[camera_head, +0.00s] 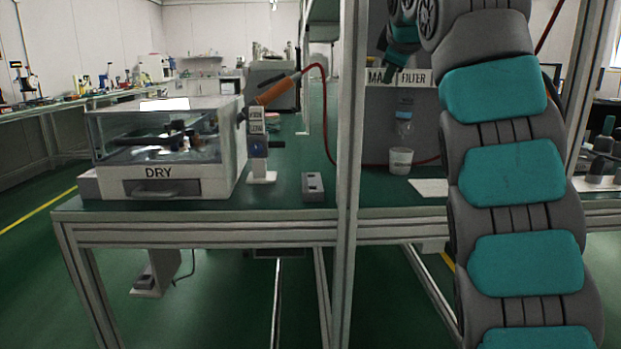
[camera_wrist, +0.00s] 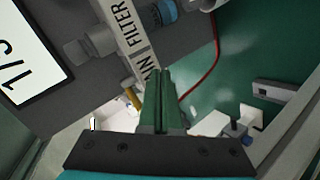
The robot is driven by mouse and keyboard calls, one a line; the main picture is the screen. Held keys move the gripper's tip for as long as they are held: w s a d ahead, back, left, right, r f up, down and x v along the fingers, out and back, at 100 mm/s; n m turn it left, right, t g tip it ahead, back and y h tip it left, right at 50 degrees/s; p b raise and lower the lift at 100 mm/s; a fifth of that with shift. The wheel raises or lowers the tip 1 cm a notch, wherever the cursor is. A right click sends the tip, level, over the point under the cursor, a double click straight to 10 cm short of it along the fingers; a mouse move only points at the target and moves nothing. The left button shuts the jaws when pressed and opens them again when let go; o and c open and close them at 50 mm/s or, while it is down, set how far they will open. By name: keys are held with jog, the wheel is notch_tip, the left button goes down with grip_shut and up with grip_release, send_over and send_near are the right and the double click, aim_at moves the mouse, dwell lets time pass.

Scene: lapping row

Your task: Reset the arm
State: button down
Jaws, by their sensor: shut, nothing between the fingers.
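My gripper (camera_wrist: 163,75) shows in the wrist view as two green fingers pressed together, shut and empty, pointing toward the panel marked FILTER (camera_wrist: 125,25). In the head view my gripper (camera_head: 388,76) is small and partly hidden by my arm, high in front of the filter unit (camera_head: 376,125) behind the metal post. My grey and teal arm (camera_head: 510,170) rises along the right side and bends over at the top.
A box marked DRY (camera_head: 160,187) stands left on the green bench (camera_head: 230,205). An orange-handled tool (camera_head: 277,90) with a red hose (camera_head: 327,110) sits beside it. A white cup (camera_head: 400,160) stands below the filter. An upright metal post (camera_head: 349,170) divides the bench.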

jog(key=s+d+f+m+g+p, duration=0.3)
jog(key=s+f+m+g, duration=0.5)
jog(key=s+f, duration=1.05)
jog(key=s+a+f+m+g+p, duration=0.1)
jog(key=s+a+f+m+g, duration=0.1)
jog(key=s+f, duration=0.9)
jog(key=s+a+f+m+g+p, duration=0.2)
jog(key=s+f, duration=1)
jog(key=s, duration=0.8)
jog(key=shift+f+g, duration=0.2)
jog(key=shift+g, duration=0.7)
jog(key=shift+w+a, duration=0.1)
